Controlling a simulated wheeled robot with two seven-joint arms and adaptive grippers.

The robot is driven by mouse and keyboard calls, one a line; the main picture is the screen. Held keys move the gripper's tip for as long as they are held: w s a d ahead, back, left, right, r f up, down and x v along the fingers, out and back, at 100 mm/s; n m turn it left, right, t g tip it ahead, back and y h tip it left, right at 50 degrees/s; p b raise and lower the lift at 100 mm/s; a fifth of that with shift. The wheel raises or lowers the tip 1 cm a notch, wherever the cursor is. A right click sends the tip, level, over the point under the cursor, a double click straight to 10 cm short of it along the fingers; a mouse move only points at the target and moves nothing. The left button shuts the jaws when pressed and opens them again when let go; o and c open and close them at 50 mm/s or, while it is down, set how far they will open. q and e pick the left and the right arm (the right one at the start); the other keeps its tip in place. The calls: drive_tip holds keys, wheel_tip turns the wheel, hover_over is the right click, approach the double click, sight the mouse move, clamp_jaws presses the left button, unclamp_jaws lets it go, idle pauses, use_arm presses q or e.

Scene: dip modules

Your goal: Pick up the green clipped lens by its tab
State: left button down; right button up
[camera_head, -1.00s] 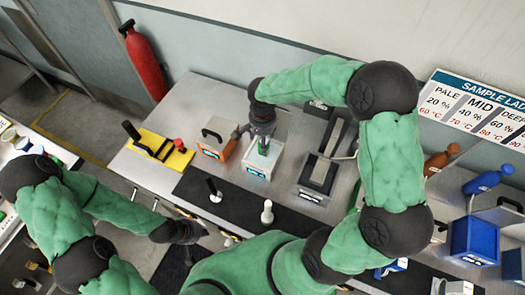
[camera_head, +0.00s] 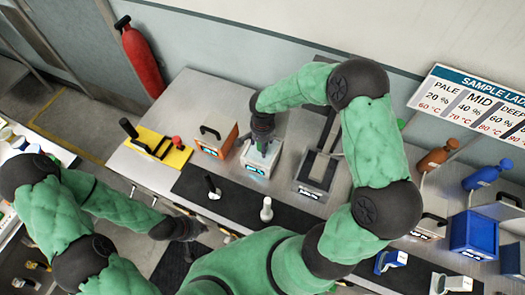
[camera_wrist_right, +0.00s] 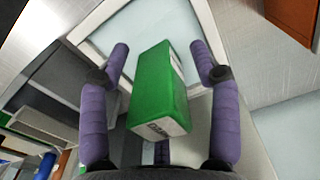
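In the right wrist view a green block (camera_wrist_right: 160,90), which I take for the green clipped lens, stands between the two purple fingers of my right gripper (camera_wrist_right: 160,58). A small pale label is on its near end. The fingers are apart, with a visible gap on either side of the block. In the head view my right gripper (camera_head: 262,143) points down over a white box (camera_head: 247,165) with a blue label, and the gripper largely hides the lens. My left gripper (camera_head: 190,229) hangs low at the left, away from the box; its finger opening is unclear.
An orange box (camera_head: 214,143) with a black handle stands left of the white box, and a yellow fixture (camera_head: 158,150) is further left. A grey-black fixture (camera_head: 318,165) stands to the right. A black mat (camera_head: 238,207) with a few upright pieces lies in front.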

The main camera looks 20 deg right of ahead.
clamp_jaws()
